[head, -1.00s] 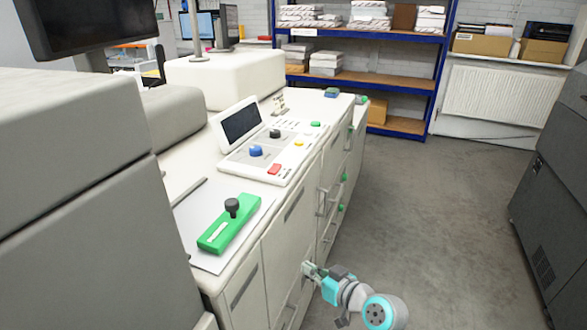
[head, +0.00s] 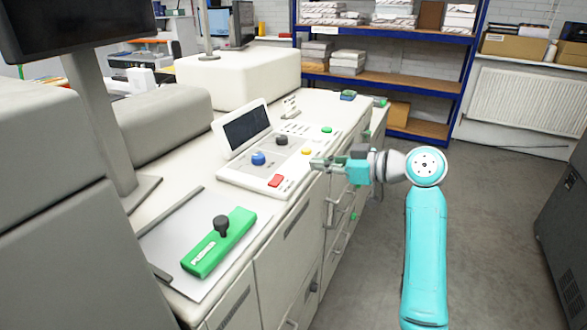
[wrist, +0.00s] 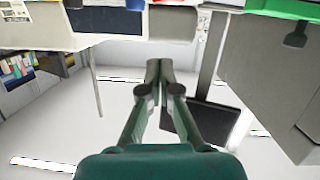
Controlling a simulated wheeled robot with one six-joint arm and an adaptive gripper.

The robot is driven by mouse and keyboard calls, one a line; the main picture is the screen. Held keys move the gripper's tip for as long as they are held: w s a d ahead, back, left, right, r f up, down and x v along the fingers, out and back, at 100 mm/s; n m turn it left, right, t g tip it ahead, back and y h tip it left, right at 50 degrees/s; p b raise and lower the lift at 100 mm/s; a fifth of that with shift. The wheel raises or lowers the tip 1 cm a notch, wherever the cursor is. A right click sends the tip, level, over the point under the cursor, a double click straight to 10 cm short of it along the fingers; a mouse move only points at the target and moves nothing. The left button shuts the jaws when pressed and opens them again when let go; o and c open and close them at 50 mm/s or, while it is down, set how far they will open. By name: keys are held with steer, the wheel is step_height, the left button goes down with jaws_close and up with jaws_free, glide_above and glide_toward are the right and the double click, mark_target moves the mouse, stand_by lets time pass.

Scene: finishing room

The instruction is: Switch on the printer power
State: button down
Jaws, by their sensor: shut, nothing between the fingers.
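The printer (head: 254,195) is a long off-white machine along the left and middle of the head view. Its sloped control panel (head: 250,177) carries a small dark screen (head: 247,130), a blue knob (head: 258,158), a black knob (head: 281,139), a red button (head: 276,181), a yellow button (head: 306,151) and a green button (head: 327,130). I cannot tell which one is the power switch. My gripper (head: 315,163) is shut and empty, at the panel's right edge near the yellow button. Contact cannot be told. In the wrist view its closed fingers (wrist: 158,68) point ahead.
A green block with a black knob (head: 219,242) lies on a sheet on the near printer top. A monitor (head: 70,25) stands on the left. A blue shelf rack (head: 385,82) with boxes is behind. A dark cabinet (head: 566,230) stands right. Grey floor between is clear.

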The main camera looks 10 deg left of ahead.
steer(key=shift+w+d+r, duration=0.1)
steer(key=shift+w+r, duration=0.05)
steer(key=shift+r, duration=0.35)
glide_above(287, 182)
steer(key=shift+s+a+f, duration=0.15)
steer(key=shift+f, duration=0.5)
steer(key=shift+s+a+f, duration=0.1)
steer(key=shift+a+f, duration=0.05)
steer(key=shift+f, duration=0.45)
steer(key=f, duration=0.2)
steer(key=shift+w+d+f, duration=0.15)
steer(key=shift+d+f, duration=0.1)
steer(key=shift+f, duration=0.7)
steer(key=shift+w+f+g, duration=0.15)
steer(key=shift+f+g, duration=0.15)
steer(key=shift+f, duration=0.05)
steer(key=shift+r, duration=0.1)
